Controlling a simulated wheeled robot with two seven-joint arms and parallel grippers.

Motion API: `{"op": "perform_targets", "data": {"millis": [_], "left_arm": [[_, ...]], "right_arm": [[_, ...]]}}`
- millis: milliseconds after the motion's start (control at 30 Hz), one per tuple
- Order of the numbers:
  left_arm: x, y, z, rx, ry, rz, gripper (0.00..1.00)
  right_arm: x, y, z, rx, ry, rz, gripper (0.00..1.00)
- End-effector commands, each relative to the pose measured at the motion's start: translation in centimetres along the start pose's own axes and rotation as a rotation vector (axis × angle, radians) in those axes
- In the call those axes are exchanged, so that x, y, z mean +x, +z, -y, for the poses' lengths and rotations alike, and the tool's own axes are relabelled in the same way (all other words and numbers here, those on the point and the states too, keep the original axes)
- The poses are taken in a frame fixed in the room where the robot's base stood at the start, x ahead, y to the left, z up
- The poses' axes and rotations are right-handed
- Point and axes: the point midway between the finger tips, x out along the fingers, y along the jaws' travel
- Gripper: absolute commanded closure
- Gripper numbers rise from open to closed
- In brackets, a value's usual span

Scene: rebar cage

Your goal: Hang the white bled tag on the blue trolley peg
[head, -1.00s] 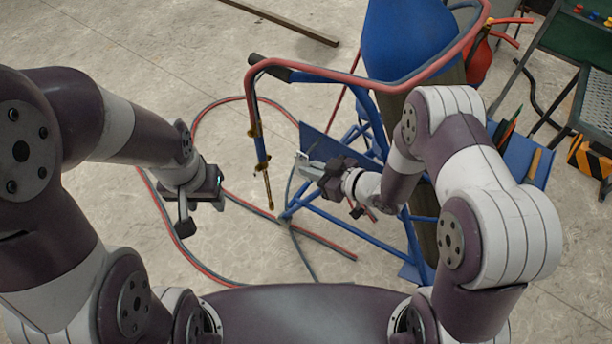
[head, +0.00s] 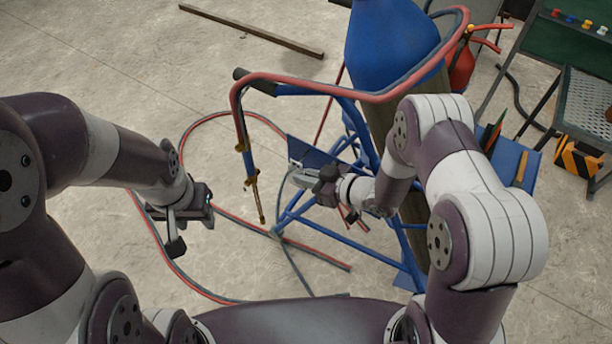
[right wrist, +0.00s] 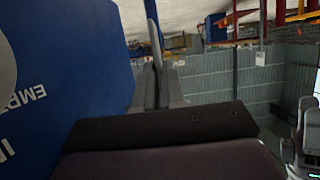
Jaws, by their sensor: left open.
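My right gripper (head: 298,172) is in front of the blue trolley's (head: 325,90) blue panel (head: 305,150). In the right wrist view its fingers (right wrist: 158,80) are close together around a thin pale piece (right wrist: 153,30) seen edge-on, apparently the white tag. The tag's face and any writing on it cannot be read. The blue panel (right wrist: 75,70) fills the left of that view, close to the fingers, with part of a grey disc and white lettering. I cannot make out the peg. My left gripper (head: 185,225) is open and empty, left of the trolley.
A red and grey hose runs over the trolley handle and loops on the floor (head: 215,285). A torch (head: 255,190) hangs left of the panel.

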Motion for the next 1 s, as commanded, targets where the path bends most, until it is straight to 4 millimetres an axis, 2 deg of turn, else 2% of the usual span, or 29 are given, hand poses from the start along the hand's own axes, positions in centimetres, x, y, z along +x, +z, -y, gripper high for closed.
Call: {"op": "perform_targets", "data": {"millis": [33,67,100,367,467,567,900,1000], "left_arm": [[0.0,0.0,0.0,0.0,0.0,0.0,0.55],[0.0,0.0,0.0,0.0,0.0,0.0,0.55],[0.0,0.0,0.0,0.0,0.0,0.0,0.55],[0.0,0.0,0.0,0.0,0.0,0.0,0.55],[-0.2,0.0,0.0,0.0,0.0,0.0,0.55],[-0.4,-0.1,0.0,0.0,0.0,0.0,0.55],[-1.4,-0.2,0.0,0.0,0.0,0.0,0.55],[-1.6,-0.2,0.0,0.0,0.0,0.0,0.55]], "right_arm": [[0.0,0.0,0.0,0.0,0.0,0.0,0.75],[0.0,0.0,0.0,0.0,0.0,0.0,0.65],[0.0,0.0,0.0,0.0,0.0,0.0,0.62],[-0.1,0.0,0.0,0.0,0.0,0.0,0.62],[-0.7,0.0,-0.1,0.001,0.002,0.001,0.62],[-2.2,-0.1,-0.1,0.002,0.004,0.001,0.62],[-9.5,-0.1,-0.1,0.002,0.005,0.001,0.62],[-11.1,-0.1,-0.1,0.002,0.004,0.0,0.62]]}}
